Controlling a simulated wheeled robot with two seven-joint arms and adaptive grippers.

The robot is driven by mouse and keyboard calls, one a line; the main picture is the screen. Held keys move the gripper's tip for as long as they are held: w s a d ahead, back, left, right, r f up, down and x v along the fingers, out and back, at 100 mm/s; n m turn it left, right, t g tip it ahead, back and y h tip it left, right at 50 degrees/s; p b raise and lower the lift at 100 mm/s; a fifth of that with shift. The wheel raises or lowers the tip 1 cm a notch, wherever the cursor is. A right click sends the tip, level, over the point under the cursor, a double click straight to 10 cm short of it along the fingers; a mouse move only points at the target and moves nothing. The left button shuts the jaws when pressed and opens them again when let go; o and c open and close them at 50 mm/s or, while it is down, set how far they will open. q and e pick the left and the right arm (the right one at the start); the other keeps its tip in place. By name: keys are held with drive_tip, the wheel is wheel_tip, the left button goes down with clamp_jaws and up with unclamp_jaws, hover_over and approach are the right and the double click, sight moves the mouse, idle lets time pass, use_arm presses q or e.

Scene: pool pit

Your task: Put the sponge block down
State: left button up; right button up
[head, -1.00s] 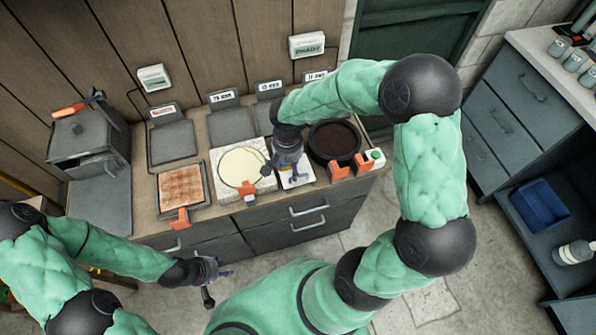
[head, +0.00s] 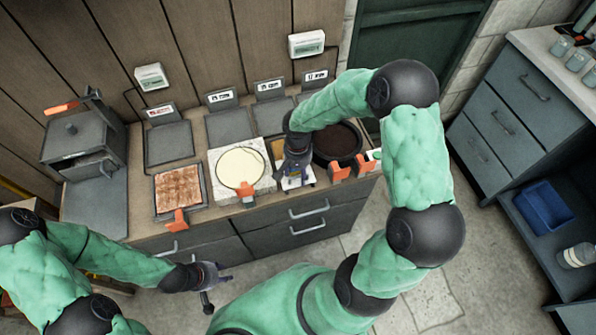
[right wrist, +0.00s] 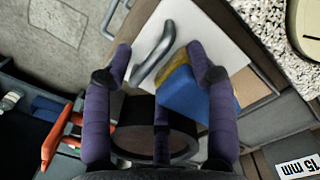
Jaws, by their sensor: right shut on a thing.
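The sponge block (right wrist: 195,97) is blue with a yellow layer, seen between my right gripper's purple fingers in the right wrist view. My right gripper (right wrist: 160,62) is shut on it, over a pale flat board (right wrist: 218,42). Whether the block touches the board is unclear. In the head view my right gripper (head: 294,180) is low over the counter, between the cream round plate and the dark round pan, and hides the block. My left gripper (head: 218,290) is open and empty in front of the drawers.
The cream round plate (head: 240,166) on a speckled slab is left of my right gripper. The dark round pan (head: 337,142) is close on its right. A tray with a brown square (head: 178,188) is further left.

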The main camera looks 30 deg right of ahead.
drive_tip(key=shift+f, duration=0.1)
drive_tip(key=o, duration=1.6)
drive_tip(key=shift+c, duration=0.2)
wheel_tip(320, 180, up, 12)
drive_tip(key=p, duration=0.3)
drive_tip(key=shift+w, duration=0.25)
